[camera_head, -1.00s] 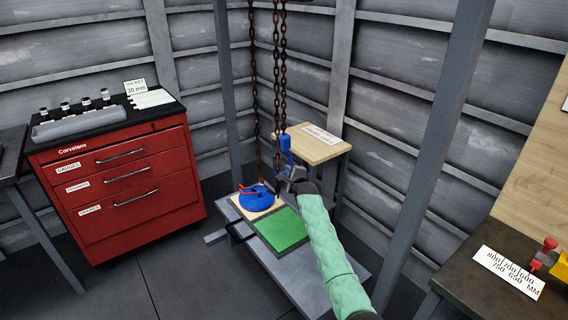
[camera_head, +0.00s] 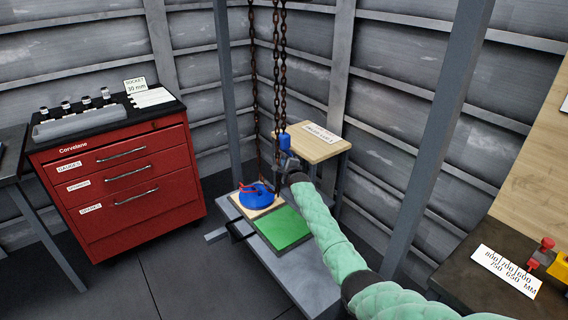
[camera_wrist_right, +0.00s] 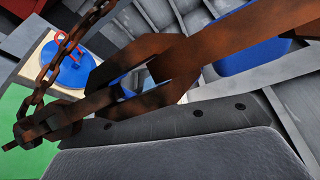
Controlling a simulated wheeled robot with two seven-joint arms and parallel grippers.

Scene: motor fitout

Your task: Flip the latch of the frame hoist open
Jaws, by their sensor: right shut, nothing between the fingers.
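The frame hoist hangs on rusty chains (camera_head: 277,80) in the back corner, with a blue part (camera_head: 284,141) at its lower end. My right gripper (camera_head: 287,162) is just below that blue part, shut and empty. In the right wrist view, a rusty forked metal piece (camera_wrist_right: 165,65) and a chain (camera_wrist_right: 62,60) are close in front of the camera. A blue surface (camera_wrist_right: 250,45) shows behind. I cannot make out which part is the latch, or whether the gripper touches it. My left gripper is out of view.
Below the hoist is a low grey platform (camera_head: 312,279) with a green pad (camera_head: 281,229) and a blue, red-handled object (camera_head: 257,195) on a wooden board. A small wooden-topped table (camera_head: 313,148) stands behind the gripper. A red drawer cabinet (camera_head: 125,185) stands left.

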